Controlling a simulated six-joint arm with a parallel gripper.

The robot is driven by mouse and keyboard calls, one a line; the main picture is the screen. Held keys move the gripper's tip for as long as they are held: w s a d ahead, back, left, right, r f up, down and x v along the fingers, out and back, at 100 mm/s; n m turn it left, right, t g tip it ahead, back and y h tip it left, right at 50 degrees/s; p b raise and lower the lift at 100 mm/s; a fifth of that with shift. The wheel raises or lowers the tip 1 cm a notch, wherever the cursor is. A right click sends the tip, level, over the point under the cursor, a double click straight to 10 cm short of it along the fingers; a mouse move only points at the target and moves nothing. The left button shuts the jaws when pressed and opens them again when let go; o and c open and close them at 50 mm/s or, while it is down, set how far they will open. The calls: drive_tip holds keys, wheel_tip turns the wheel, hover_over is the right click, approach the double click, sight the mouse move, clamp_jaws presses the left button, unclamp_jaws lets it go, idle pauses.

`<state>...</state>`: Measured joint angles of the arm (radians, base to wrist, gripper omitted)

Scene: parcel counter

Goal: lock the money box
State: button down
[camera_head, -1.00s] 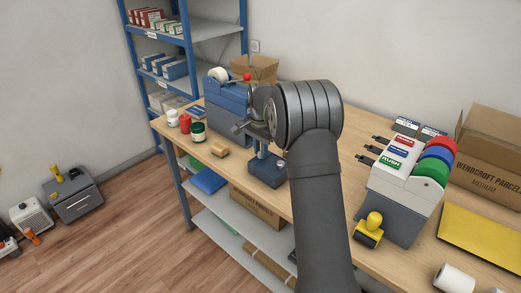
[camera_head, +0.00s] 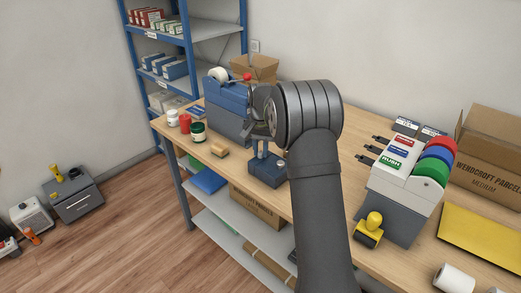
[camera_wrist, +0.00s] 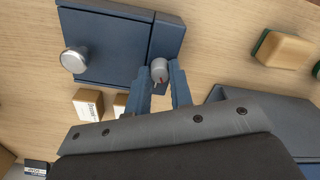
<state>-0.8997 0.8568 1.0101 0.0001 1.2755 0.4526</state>
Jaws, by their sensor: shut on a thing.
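The money box (camera_head: 266,172) is a dark blue box on the wooden counter, below my gripper. The wrist view shows its top (camera_wrist: 105,45) from above, with a silver round knob (camera_wrist: 74,60) on the left. In the head view my gripper (camera_head: 263,148) is partly hidden by my wrist.
A blue-grey machine (camera_head: 226,100) stands behind the money box.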

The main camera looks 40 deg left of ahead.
sight(261, 152)
drive_tip(key=n, duration=1.2)
drive_tip(key=shift+r, duration=0.1)
idle(0.4)
drive_tip(key=c, duration=1.3)
unclamp_jaws()
wheel_tip(261, 152, up, 17)
drive_tip(key=shift+r, duration=0.2)
drive_tip(key=shift+f, duration=0.1)
